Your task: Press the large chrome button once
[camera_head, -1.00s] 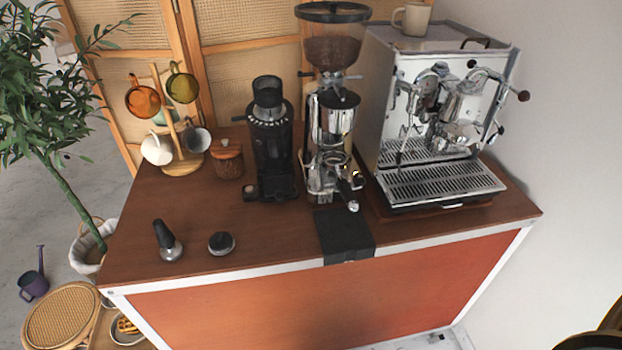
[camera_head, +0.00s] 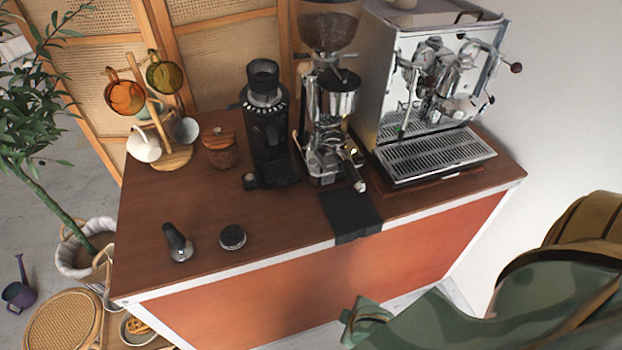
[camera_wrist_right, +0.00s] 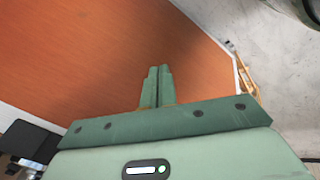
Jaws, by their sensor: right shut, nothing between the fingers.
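A chrome coffee grinder (camera_head: 332,100) with a clear bean hopper (camera_head: 328,28) stands at the back middle of the cart. A chrome espresso machine (camera_head: 425,90) with levers and a drip tray stands to its right. I cannot make out with certainty which part is the large chrome button. My right gripper (camera_wrist_right: 157,72) is shut and empty in the right wrist view, against the orange cart front. In the head view my green right arm comes in from the lower right, below and in front of the counter, apart from the machines. My left gripper is not in view.
A black grinder (camera_head: 268,130), a wooden-lidded jar (camera_head: 220,150) and a mug tree (camera_head: 172,155) stand on the left. A tamper (camera_head: 178,243), a round black-topped tool (camera_head: 232,237) and a black mat (camera_head: 352,214) lie near the front edge. The counter's front left is mostly clear.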

